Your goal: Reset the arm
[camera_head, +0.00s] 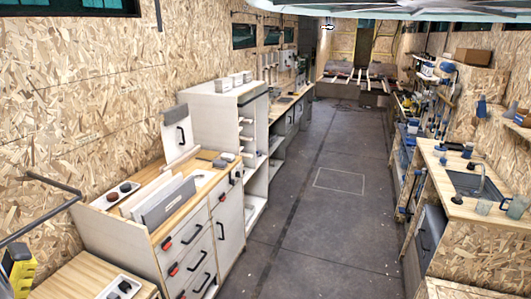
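Neither my arm nor my gripper can be made out in the head view, so I cannot see whether the gripper is open or shut, or whether it holds anything. The view looks down a long, narrow workshop from above.
A cabinet with drawers (190,262) stands at the left, with a white shelf unit (225,105) behind it. A dark bar (45,222) juts out at the left edge. A counter with a sink (470,184) is at the right. The grey floor (320,235) between them is clear.

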